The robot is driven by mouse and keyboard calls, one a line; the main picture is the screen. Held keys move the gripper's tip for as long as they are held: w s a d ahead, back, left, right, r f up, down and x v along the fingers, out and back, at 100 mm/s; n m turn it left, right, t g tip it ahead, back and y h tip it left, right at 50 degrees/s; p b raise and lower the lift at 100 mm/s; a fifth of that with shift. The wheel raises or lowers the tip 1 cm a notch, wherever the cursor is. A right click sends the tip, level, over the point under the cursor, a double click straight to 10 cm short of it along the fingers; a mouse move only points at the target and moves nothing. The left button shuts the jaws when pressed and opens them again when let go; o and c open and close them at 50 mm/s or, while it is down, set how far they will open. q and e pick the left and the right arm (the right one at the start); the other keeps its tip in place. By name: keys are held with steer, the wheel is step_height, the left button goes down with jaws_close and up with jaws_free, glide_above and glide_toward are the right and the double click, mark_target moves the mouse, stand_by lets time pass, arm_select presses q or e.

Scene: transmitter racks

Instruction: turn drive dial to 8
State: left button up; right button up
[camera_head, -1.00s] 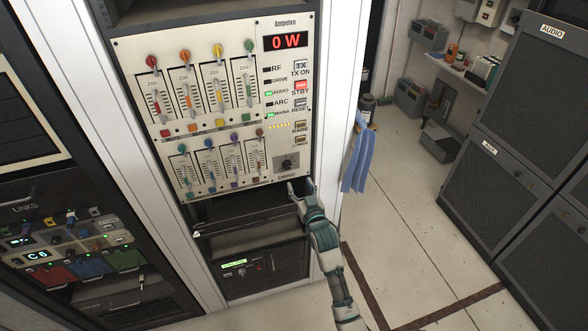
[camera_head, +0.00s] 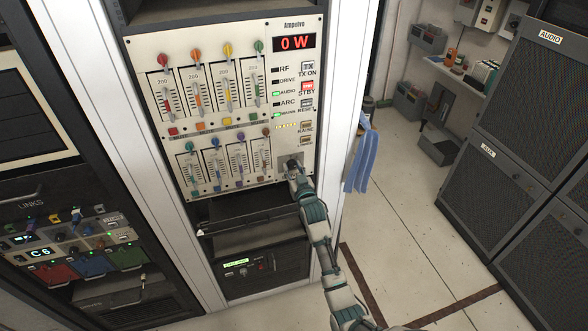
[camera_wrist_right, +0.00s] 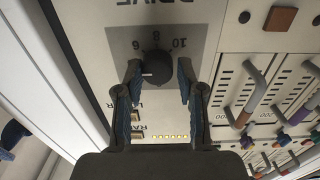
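The drive dial is a round black knob (camera_wrist_right: 156,70) on a grey plate (camera_wrist_right: 196,38) marked 6, 8 and 10, seen upside down in the right wrist view. A small white mark shows on the knob's left part; which number it points at is not clear. My right gripper (camera_wrist_right: 159,76) is open, with one finger on each side of the knob. The left finger looks very close to it; I cannot tell if either touches. In the head view my right gripper (camera_head: 293,170) is at the panel's lower right corner and partly covers the dial. My left gripper is not in view.
The white transmitter panel (camera_head: 215,130) has several coloured sliders left of the dial and a red "0 W" display (camera_head: 294,42) above. RAISE and LOWER buttons sit close to the dial. A blue cloth (camera_head: 362,160) hangs to the right. A dark shelf (camera_head: 250,207) lies below.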

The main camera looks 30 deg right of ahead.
steer(key=shift+a+r, duration=0.1)
steer(key=shift+a, duration=0.15)
jaws_close()
steer(key=shift+d, duration=0.15)
steer(key=shift+s+d, duration=0.1)
steer(key=shift+d, duration=0.25)
steer(key=shift+a+r+m+p, duration=0.1)
steer(key=shift+a+m+p, duration=0.1)
steer(key=shift+m+p, duration=0.4)
steer(key=shift+r+m+p, duration=0.1)
steer(key=shift+m+p, duration=0.45)
steer(key=shift+m, duration=0.15)
steer(key=m+p, duration=0.2)
steer(key=m, duration=0.2)
steer(key=shift+d+m+p, duration=0.15)
steer(key=shift+m+p, duration=0.15)
steer(key=shift+p, duration=0.05)
steer(key=m+p, duration=0.2)
steer(key=m, duration=0.3)
arm_select(q)
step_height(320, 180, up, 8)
steer(key=p, duration=0.1)
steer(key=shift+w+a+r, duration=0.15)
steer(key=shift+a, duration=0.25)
arm_select(e)
steer(key=m, duration=0.5)
steer(key=shift+f, duration=0.2)
steer(key=shift+m, duration=0.3)
